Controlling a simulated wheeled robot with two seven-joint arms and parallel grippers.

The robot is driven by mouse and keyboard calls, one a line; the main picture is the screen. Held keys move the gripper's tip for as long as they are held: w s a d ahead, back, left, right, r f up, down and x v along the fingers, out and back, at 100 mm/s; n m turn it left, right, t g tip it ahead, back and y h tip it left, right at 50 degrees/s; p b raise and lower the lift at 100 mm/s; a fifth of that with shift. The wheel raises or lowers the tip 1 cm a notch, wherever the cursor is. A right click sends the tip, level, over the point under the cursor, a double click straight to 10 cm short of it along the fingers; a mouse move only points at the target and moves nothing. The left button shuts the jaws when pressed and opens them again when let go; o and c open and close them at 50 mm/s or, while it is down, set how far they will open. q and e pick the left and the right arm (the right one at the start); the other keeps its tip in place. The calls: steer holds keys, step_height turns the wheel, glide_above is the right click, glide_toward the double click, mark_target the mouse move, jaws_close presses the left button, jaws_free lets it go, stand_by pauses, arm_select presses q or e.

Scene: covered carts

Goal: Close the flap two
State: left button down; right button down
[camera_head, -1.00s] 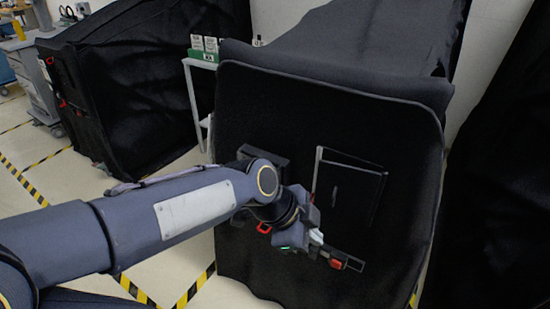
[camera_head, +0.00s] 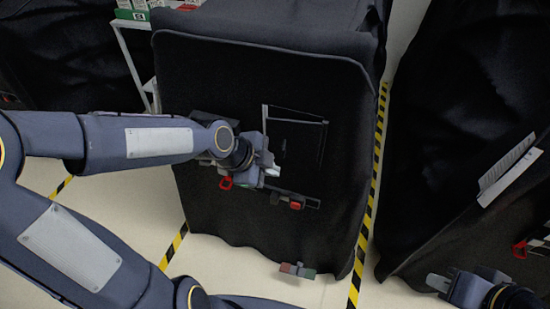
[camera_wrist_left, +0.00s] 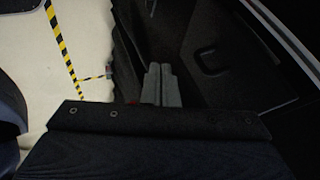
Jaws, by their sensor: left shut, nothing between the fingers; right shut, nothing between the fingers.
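A dark rectangular flap (camera_head: 297,143) sits on the front of the black covered cart (camera_head: 200,75), with a pale edge along its left and top. I cannot tell whether it is flush. A panel with a recessed handle (camera_wrist_left: 207,60) shows in the left wrist view. My left gripper (camera_head: 273,172) is shut and empty at the flap's lower left; its fingers also show in the left wrist view (camera_wrist_left: 160,85). My left forearm and wrist hide part of a dark block (camera_head: 212,120). My right gripper (camera_head: 437,283) is shut and empty at the lower right, away from the cart.
Red parts (camera_head: 296,205) sit on a bar below the flap. A small red and green item (camera_head: 297,270) is at the cart's foot. Another black covered cart (camera_head: 450,130) stands on the right, beyond yellow-black floor tape (camera_head: 370,200). Dark riveted material (camera_wrist_left: 160,120) fills the wrist view's lower part.

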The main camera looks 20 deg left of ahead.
mark_target(273, 149)
arm_select(q)
steer(key=w, duration=0.3)
steer(key=shift+w+r, duration=0.15)
steer(key=shift+w, duration=0.25)
steer(key=shift+w+a, duration=0.8)
steer(key=shift+w, duration=0.35)
steer(key=shift+s+d, duration=0.1)
